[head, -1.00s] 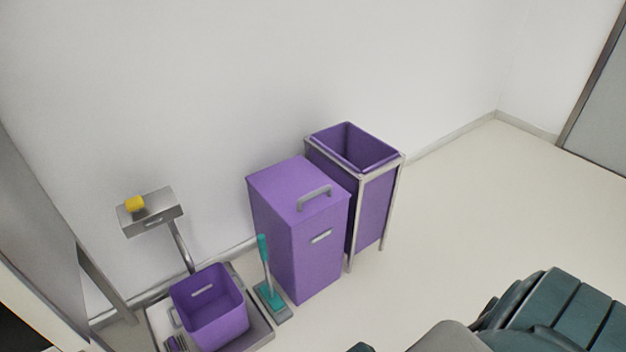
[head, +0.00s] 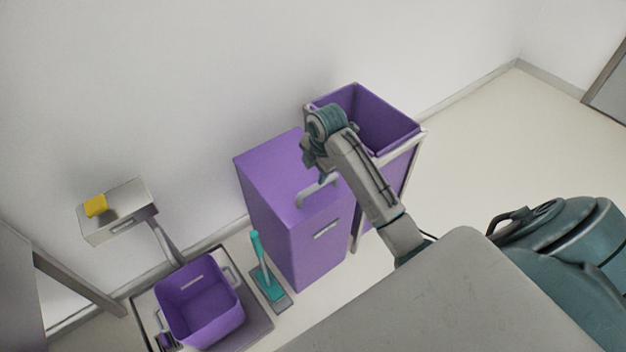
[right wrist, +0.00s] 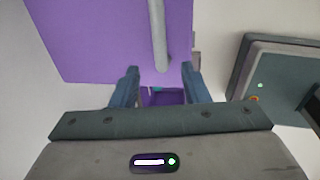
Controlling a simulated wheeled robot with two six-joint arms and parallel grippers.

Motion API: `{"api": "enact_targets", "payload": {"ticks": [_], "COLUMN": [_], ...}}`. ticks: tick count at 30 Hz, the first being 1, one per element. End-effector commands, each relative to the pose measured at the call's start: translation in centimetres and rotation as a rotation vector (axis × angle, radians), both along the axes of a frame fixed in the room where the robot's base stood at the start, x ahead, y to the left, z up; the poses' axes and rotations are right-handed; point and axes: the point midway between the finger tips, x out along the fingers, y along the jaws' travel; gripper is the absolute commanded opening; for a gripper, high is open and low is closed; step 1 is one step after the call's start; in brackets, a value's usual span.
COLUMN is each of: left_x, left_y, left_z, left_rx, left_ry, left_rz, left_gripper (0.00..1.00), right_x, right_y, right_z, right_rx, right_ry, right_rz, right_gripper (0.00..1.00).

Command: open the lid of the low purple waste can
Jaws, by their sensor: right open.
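The purple waste can (head: 290,235) stands against the wall with its flat lid (head: 270,165) down. A grey bar handle (head: 305,197) is on the lid, and the arm hides the lid's right part. My right gripper (head: 325,178) is over the lid, close to the handle. In the right wrist view, its two fingers (right wrist: 158,84) are spread and empty-looking. The handle (right wrist: 158,35) runs in line with the gap between them, over the purple lid (right wrist: 90,40). I cannot tell whether the fingers touch the handle. My left gripper is out of view.
A taller open purple bin (head: 385,120) in a metal frame stands right behind the can. At left are a purple bucket (head: 205,305) on a cart, a teal-handled tool (head: 262,262) and a metal shelf with a yellow block (head: 96,206). Floor at right is clear.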

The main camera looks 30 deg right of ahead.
Motion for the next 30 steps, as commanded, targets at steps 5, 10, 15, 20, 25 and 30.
{"api": "enact_targets", "payload": {"ticks": [5,10,15,20,25,30], "left_x": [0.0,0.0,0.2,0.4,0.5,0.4], "left_y": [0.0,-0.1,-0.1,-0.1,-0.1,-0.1], "left_z": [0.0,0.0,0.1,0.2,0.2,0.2], "left_rx": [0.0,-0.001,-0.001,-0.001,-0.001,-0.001], "left_ry": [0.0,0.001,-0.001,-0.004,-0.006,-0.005], "left_rz": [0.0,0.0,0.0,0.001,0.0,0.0], "left_gripper": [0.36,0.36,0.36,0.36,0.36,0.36], "right_x": [0.6,1.2,1.6,1.7,1.7,1.6], "right_y": [0.1,0.1,0.1,0.1,0.1,0.1], "right_z": [-3.6,-6.5,-8.2,-8.7,-8.7,-8.6], "right_rx": [0.002,0.001,0.0,-0.001,-0.001,0.0], "right_ry": [0.005,0.003,0.001,0.001,0.001,0.001], "right_rz": [-0.002,-0.002,-0.002,-0.002,-0.002,-0.003], "right_gripper": [0.41,0.41,0.41,0.41,0.41,0.14]}}
